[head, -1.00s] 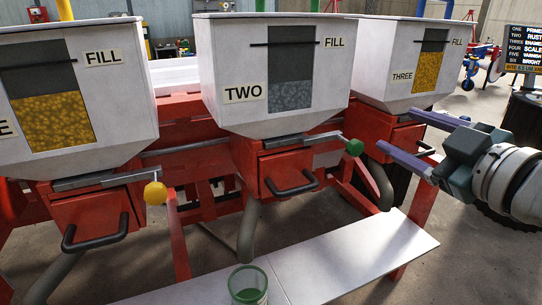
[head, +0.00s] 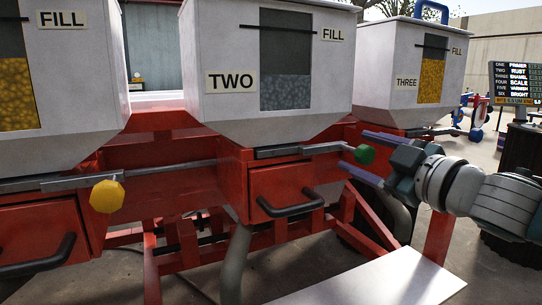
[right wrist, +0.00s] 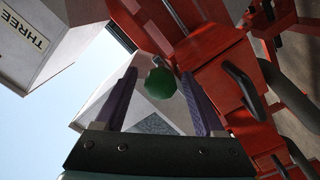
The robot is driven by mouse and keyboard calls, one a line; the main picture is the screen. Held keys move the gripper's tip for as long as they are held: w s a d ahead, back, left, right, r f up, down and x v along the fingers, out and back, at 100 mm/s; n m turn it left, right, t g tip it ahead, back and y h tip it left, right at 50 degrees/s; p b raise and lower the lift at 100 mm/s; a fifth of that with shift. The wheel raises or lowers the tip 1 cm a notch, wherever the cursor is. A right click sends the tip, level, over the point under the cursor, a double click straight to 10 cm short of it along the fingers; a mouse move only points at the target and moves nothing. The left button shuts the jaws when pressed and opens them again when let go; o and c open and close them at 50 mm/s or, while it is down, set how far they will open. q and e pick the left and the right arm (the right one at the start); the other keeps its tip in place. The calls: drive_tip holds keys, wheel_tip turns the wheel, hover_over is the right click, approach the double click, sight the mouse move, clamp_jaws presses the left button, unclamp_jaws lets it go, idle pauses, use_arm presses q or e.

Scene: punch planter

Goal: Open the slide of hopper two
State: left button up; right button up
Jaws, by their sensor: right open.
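Hopper two (head: 228,118) is a white bin labelled TWO, with a grey fill in its window. Its slide (head: 300,150) is a flat metal bar under the bin, ending in a green knob (head: 364,155) on the right. My right gripper (head: 356,157) is open, with its two purple fingers above and below the green knob. In the right wrist view the green knob (right wrist: 160,84) sits between the fingertips of my gripper (right wrist: 160,90), and the fingers look clear of it on both sides. My left gripper is not in view.
A red drawer with a black handle (head: 290,203) is below the slide. A yellow knob (head: 107,196) is on the neighbouring slide at left. Hopper three (head: 382,90) stands at right. A pale bench top (head: 370,285) lies below.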

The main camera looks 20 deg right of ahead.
drive_tip(key=shift+w+a+b, duration=0.1)
drive_tip(key=shift+w+b, duration=0.2)
drive_tip(key=shift+w, duration=0.9)
clamp_jaws()
idle(0.6)
